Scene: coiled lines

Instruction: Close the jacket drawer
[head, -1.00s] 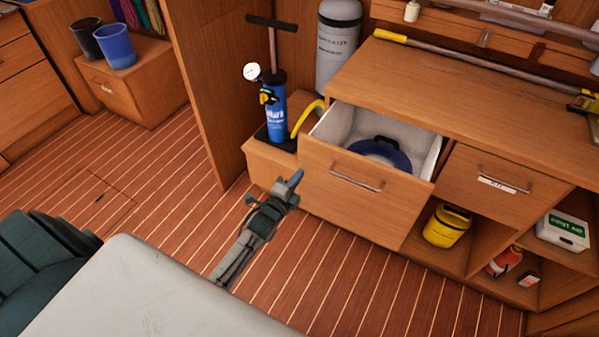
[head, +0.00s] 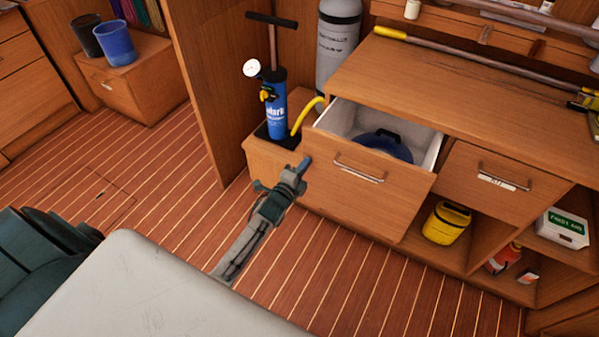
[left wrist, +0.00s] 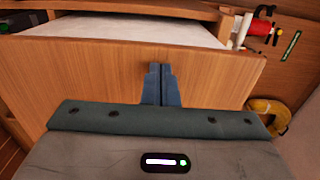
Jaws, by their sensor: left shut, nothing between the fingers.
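The jacket drawer (head: 365,195) is a wooden drawer with a metal handle (head: 358,172), pulled partly out of the cabinet. Its white interior shows above the front, with a dark blue item inside. My left gripper (head: 302,168) has its fingers shut and empty, at the left part of the drawer front. In the left wrist view the closed fingertips (left wrist: 160,75) point at the wooden drawer front (left wrist: 90,70), and its white inside shows beyond the top edge. The tips look at or very near the front; contact is not certain. My right gripper is not in view.
A blue pump (head: 276,108) stands on a low box left of the drawer. A second drawer (head: 500,185) to the right is shut. Below it are a yellow container (head: 446,224) and a first aid box (head: 563,229). The striped floor (head: 360,285) in front is clear.

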